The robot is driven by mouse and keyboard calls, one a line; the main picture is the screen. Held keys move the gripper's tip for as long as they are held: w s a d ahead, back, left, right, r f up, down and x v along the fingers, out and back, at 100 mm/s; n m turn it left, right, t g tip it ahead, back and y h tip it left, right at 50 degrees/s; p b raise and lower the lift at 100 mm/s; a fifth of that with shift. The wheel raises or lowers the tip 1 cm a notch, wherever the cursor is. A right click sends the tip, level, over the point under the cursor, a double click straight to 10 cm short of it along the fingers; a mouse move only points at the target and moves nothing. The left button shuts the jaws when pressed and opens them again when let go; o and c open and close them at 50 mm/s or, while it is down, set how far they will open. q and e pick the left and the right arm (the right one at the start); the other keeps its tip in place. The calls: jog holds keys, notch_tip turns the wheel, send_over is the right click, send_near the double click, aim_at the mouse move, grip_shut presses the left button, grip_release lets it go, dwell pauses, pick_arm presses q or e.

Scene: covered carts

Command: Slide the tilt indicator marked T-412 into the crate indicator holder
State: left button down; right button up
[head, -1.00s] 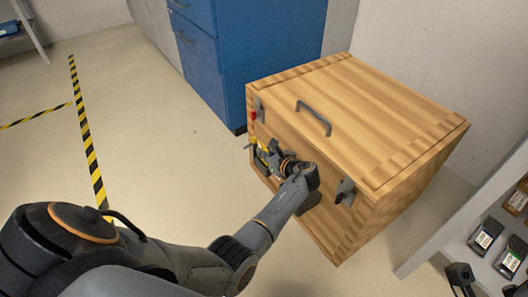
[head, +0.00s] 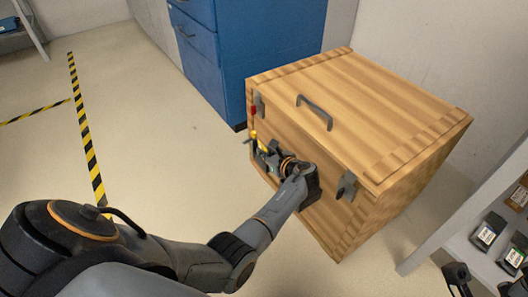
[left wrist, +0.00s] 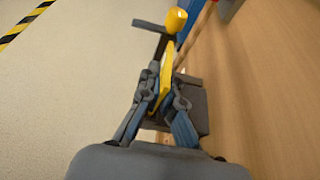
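The wooden crate (head: 360,110) stands on the floor with its lid closed. My left gripper (head: 267,152) is at its front face, beside small dark and yellow fittings; the indicator holder is hard to make out there. In the left wrist view my left gripper (left wrist: 163,85) is shut on a thin yellow piece (left wrist: 167,62), seen edge-on, with no marking readable. A dark grey block (left wrist: 192,106) lies just behind the fingers, near the crate wall; I cannot tell whether the piece touches it. My right gripper (head: 484,282) shows partly at the lower right, its fingers apart.
Several dark labelled devices (head: 487,235) lie on a grey shelf (head: 450,225) at the right. A yellow knob (left wrist: 176,20) is beyond the left fingers. Grey latches (head: 347,186) stick out from the crate front. A blue cabinet (head: 255,50) stands behind.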

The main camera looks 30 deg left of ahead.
pick_arm(q)
jog(key=shift+f+b, duration=0.4)
jog(key=shift+f, duration=0.3)
jog(key=c, duration=1.4)
grip_release()
jog(key=shift+f, duration=0.1)
jog(key=shift+c, duration=0.2)
jog(key=v, duration=0.7)
jog(key=shift+s+d, duration=0.15)
jog(key=shift+d, duration=0.05)
